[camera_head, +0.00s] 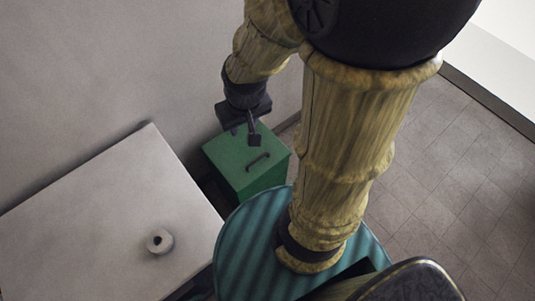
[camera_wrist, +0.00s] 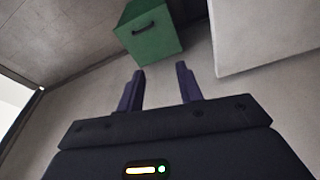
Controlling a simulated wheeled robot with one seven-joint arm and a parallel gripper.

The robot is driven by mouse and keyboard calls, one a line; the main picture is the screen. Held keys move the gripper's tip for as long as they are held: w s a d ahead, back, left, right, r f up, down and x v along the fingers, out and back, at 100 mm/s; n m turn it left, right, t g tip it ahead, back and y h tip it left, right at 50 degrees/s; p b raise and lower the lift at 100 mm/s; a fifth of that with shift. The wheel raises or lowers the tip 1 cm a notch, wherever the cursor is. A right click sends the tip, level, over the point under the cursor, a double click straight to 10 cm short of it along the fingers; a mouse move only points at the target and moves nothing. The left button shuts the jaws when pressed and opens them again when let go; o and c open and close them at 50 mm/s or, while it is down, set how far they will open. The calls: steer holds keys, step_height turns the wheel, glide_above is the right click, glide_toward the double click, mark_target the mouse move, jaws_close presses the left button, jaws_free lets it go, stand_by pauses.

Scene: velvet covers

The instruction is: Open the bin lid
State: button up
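The green bin (camera_head: 248,165) stands on the floor against the wall, with its lid shut. A dark handle (camera_head: 258,161) sits on top of the lid. In the wrist view the bin (camera_wrist: 152,38) is at the top, with the handle (camera_wrist: 144,28) on its upper face. My gripper (camera_head: 252,134) is above the far part of the lid in the head view and appears apart from the handle. In the wrist view my gripper (camera_wrist: 160,75) has its two dark fingers spread with nothing between them. The bin lies beyond the fingertips.
A white table (camera_head: 110,215) stands left of the bin, with a small round pale object (camera_head: 159,241) on it. The table's pale side (camera_wrist: 265,35) is at the right in the wrist view. Tiled floor (camera_head: 450,190) to the right is clear.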

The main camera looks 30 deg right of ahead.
steer(key=shift+f, duration=0.15)
steer(key=m+b, duration=1.6)
steer(key=b, duration=1.3)
glide_above(261, 157)
steer(key=s, duration=0.3)
steer(key=s+x, duration=0.2)
steer(key=x, duration=0.9)
steer(key=s+f+x, duration=0.1)
steer(key=s+x, duration=0.2)
steer(key=x, duration=0.9)
steer(key=s+x, duration=0.2)
steer(key=x, duration=0.9)
steer(key=shift+s+d+f, duration=0.4)
steer(key=shift+s+f, duration=0.1)
steer(key=shift+f, duration=0.1)
steer(key=b+x, duration=0.1)
steer(key=x, duration=0.4)
steer(key=b+x, duration=0.1)
steer(key=x, duration=0.5)
steer(key=b+x, duration=0.1)
steer(key=x, duration=0.5)
steer(key=shift+s+a+f, duration=0.25)
steer(key=shift+s+a, duration=0.05)
steer(key=shift+a, duration=0.05)
steer(key=shift+c, duration=0.5)
jaws_close()
